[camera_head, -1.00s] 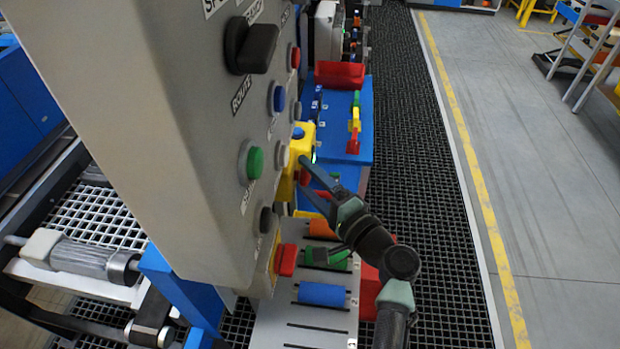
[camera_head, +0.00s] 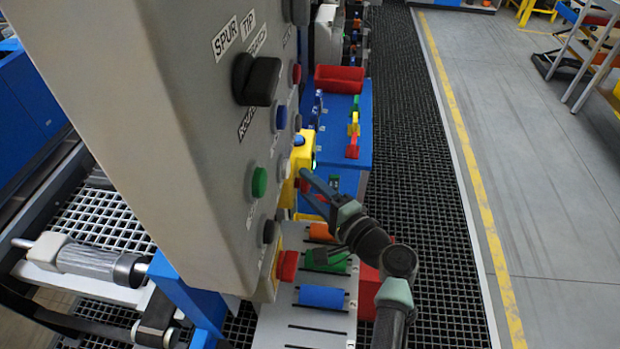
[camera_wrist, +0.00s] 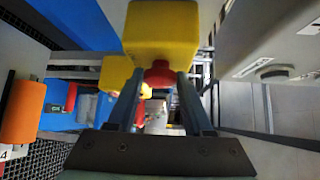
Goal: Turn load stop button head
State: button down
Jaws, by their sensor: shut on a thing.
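A yellow box (camera_head: 301,158) with a blue button on top stands beside the grey panel in the head view. The wrist view shows the yellow box (camera_wrist: 160,35) close up, with a red button head (camera_wrist: 160,74) on the side facing me. My gripper (camera_wrist: 159,80) is shut on the red button head, one finger on each side of it. In the head view my gripper (camera_head: 304,182) reaches the box from the lower right, and the button head is mostly hidden by the fingers and box. I cannot tell how far the head is turned.
Coloured rollers (camera_head: 321,297) lie below my arm. The floor on the right is open.

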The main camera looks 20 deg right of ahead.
jog(key=m+g+p, duration=0.1)
jog(key=g+p, duration=0.1)
jog(key=p, duration=0.2)
jog(key=m+g+p, duration=0.2)
jog(key=p, duration=0.2)
jog(key=shift+w+r+p, duration=0.1)
jog(key=shift+r+p, duration=0.25)
jog(key=shift+f, duration=0.1)
jog(key=shift+c, duration=1.5)
grip_release()
jog(key=shift+d, duration=0.1)
